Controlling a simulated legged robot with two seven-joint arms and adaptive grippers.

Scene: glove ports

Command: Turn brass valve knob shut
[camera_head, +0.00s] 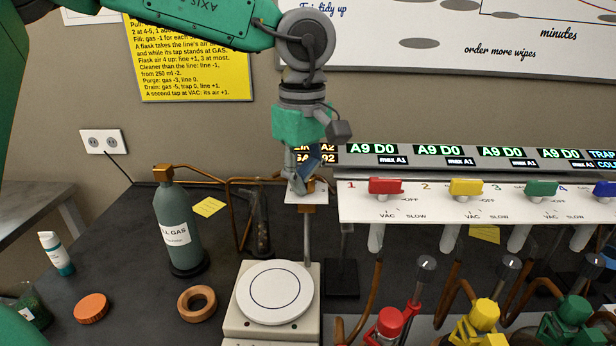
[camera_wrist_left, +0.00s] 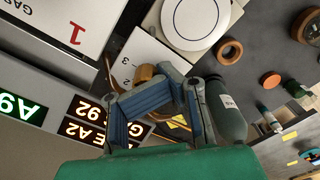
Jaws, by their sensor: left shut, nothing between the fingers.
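The brass valve knob (camera_wrist_left: 147,72) shows in the left wrist view in front of a white plate with numbers (camera_wrist_left: 150,50). In the head view the plate (camera_head: 292,197) stands on a post behind the round white pan, and my gripper partly hides the knob. My left gripper (camera_head: 299,182) points down at the knob, its fingertips very close to it. In the left wrist view the blue fingers (camera_wrist_left: 158,82) are shut with nothing between them, next to the knob. Whether they touch it I cannot tell. My right gripper is not in view.
A grey-green gas bottle (camera_head: 176,225) stands left of the post. A round-pan balance (camera_head: 274,293) is in front. The white manifold (camera_head: 480,208) with coloured taps is close on the right.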

